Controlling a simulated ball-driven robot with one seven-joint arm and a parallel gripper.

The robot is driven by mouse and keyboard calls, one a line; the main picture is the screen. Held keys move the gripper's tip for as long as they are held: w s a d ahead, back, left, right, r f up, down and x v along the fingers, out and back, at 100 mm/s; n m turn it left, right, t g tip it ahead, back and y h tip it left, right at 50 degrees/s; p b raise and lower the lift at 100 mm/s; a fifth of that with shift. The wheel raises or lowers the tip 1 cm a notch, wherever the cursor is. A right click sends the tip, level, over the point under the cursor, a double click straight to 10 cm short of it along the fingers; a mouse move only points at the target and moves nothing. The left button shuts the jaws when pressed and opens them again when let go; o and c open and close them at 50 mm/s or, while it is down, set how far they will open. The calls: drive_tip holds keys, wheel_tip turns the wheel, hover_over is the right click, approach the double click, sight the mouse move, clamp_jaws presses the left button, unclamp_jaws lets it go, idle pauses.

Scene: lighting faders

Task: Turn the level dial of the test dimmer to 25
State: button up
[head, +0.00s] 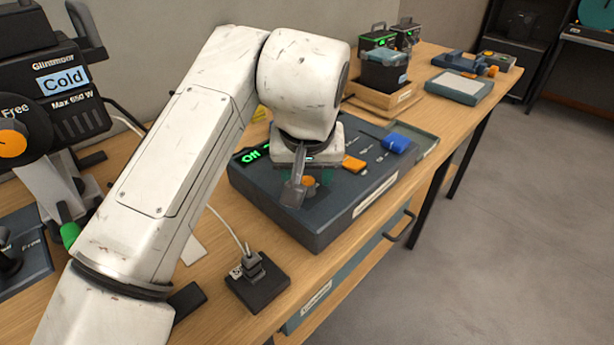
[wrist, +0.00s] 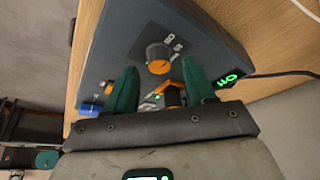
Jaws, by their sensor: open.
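The dimmer is a dark blue-grey box (head: 335,222) on the bench, with green lit characters (head: 255,154) on its top left. An orange-faced dial (head: 309,184) shows below my gripper (head: 307,190) in the head view. In the wrist view the dial (wrist: 158,60) has a dark rim and sits just ahead of my gripper (wrist: 160,74), roughly between the two green fingers. The fingers are apart and hold nothing. I cannot tell whether they touch the dial, and its setting cannot be read. An orange slider cap (head: 354,164) and a blue cap (head: 396,143) are on the same top.
A black socket block (head: 257,283) with a plug and white cable lies in front of the box. A wooden tray (head: 385,100) and a flat teal-edged unit (head: 459,86) are behind. Floor is open at right.

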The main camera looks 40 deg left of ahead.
drive_tip(key=shift+x, duration=0.9)
drive_tip(key=shift+r, duration=0.1)
clamp_jaws()
drive_tip(key=shift+r+m+p, duration=0.1)
drive_tip(key=shift+m+p, duration=0.3)
drive_tip(key=shift+p, duration=0.1)
drive_tip(key=shift+m+h+p, duration=0.3)
drive_tip(key=shift+m+p, duration=0.3)
drive_tip(key=shift+p, duration=0.2)
drive_tip(key=shift+m+t+h+p, duration=0.4)
drive_tip(key=shift+m+p, duration=0.8)
drive_tip(key=shift+a+m+h+p, duration=0.1)
drive_tip(key=shift+m+h+p, duration=0.4)
drive_tip(key=shift+m, duration=0.6)
drive_tip(key=shift+a+m+h+p, duration=0.1)
drive_tip(key=shift+m+h+p, duration=0.2)
drive_tip(key=shift+m+p, duration=0.6)
drive_tip(key=shift+m, duration=0.4)
